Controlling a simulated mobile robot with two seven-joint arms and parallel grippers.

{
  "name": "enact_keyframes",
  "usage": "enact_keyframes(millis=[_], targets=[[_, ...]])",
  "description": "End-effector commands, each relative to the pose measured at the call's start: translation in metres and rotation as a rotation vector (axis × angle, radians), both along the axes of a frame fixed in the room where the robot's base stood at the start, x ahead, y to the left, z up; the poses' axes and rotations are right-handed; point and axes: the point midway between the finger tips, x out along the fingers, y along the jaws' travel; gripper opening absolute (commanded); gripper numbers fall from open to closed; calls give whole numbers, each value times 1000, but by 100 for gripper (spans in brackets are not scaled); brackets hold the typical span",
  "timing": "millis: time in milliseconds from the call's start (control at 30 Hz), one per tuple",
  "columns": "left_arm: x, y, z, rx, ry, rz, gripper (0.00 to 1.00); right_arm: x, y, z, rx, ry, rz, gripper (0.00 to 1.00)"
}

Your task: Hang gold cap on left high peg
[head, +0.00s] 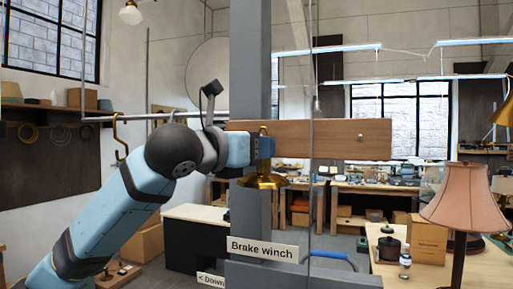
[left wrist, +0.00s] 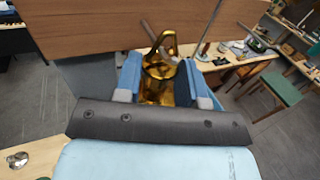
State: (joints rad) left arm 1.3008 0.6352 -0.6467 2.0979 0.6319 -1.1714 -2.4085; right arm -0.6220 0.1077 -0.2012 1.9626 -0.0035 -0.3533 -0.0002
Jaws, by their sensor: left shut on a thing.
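My left gripper (head: 265,147) is shut on the gold cap (head: 264,182), which hangs bell-down in front of the wooden peg board (head: 335,138). In the left wrist view the cap (left wrist: 155,88) sits between the two blue fingers of the gripper (left wrist: 160,80), its loop (left wrist: 163,40) standing up above them. A slim rod that looks like the left high peg (left wrist: 149,30) crosses the loop. I cannot tell whether it passes through the loop or lies beside it. Another peg (head: 360,138) shows near the board's right end. My right gripper is not in view.
A grey post (head: 250,70) stands behind the board. A "Brake winch" sign (head: 262,249) is below the cap. A thin vertical cable (head: 311,210) runs in front of the board. A pink-shaded lamp (head: 466,200) stands on the bench at right.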

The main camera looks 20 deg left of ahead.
Motion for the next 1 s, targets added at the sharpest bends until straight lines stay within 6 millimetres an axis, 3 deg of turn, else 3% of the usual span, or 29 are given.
enact_keyframes(millis=[1000], targets=[[2,-1,-14,0,0,-1,11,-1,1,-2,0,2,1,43]])
